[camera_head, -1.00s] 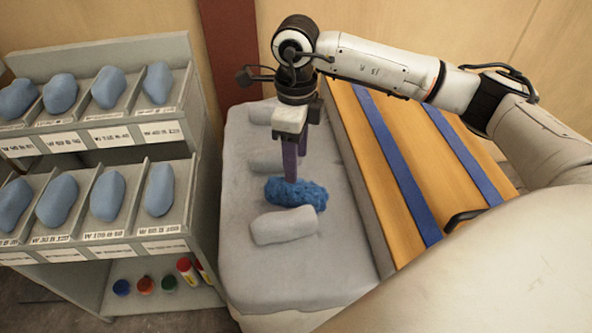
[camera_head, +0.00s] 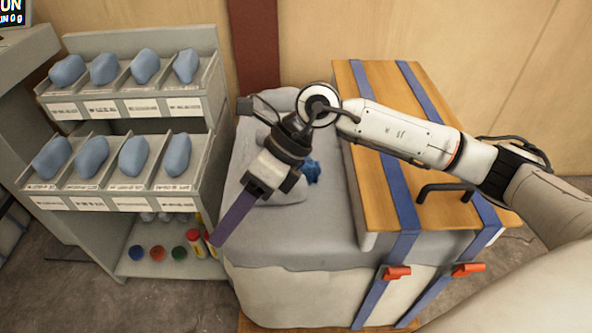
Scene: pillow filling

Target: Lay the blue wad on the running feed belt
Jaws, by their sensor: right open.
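The blue wad (camera_head: 313,171), rough and darker than the shelf pieces, shows beside my right wrist. It appears to lie on the grey padded surface (camera_head: 300,232), and my gripper and wrist hide much of it. My right gripper (camera_head: 219,236) is open, with its purple fingers tilted down to the left, apart from the wad. The fingers overlap in this view, and nothing shows between them. My left gripper is out of view. I cannot make out a running feed belt.
A grey shelf rack (camera_head: 120,203) with several smooth blue pieces in bins stands close left of my right gripper. Small coloured balls and red-yellow tubes sit on its lower shelf.

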